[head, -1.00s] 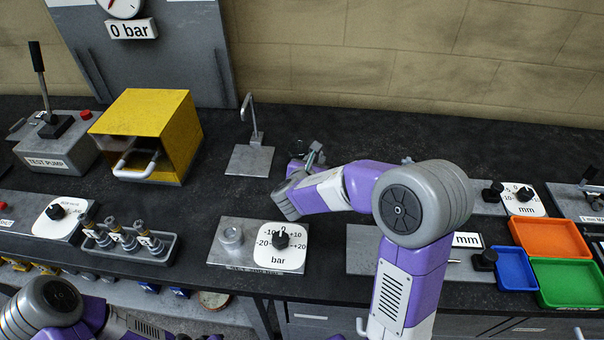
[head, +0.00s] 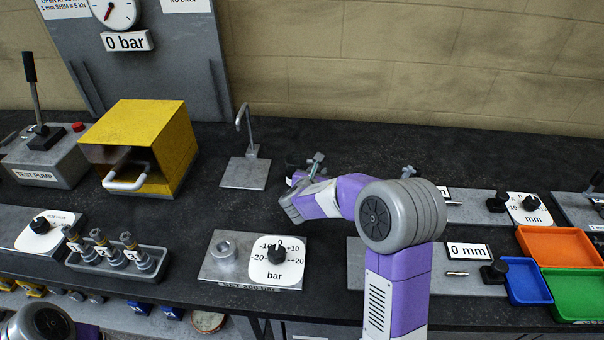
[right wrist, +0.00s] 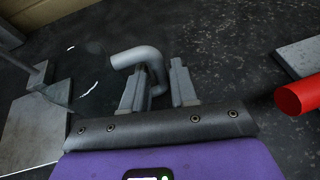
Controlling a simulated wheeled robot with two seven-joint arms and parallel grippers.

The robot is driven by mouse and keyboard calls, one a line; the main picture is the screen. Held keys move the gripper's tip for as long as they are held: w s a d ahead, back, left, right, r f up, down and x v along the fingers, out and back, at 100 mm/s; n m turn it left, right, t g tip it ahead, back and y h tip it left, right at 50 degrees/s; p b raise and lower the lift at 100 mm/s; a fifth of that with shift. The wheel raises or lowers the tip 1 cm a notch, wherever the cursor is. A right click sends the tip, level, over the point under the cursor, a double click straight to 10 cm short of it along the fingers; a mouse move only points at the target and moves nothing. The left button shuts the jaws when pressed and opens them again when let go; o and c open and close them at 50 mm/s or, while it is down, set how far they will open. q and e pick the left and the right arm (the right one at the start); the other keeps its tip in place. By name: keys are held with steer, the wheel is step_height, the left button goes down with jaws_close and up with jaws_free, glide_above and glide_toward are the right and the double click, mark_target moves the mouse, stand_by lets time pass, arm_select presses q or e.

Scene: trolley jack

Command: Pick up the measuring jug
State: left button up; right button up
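A bent grey tube (right wrist: 138,56) shows at and between the fingers. My left gripper is out of view; only a bit of that arm shows at bottom left.
A yellow box (head: 160,130) with a pale handle and a plate with a hooked rod (head: 245,172) stand left of my right wrist. A bar dial (head: 275,262) is in front. Orange (head: 560,246), blue and green trays lie right. A red cylinder (right wrist: 300,95) is right of the fingers.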

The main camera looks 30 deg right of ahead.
steer(key=shift+c, duration=0.3)
jaws_close()
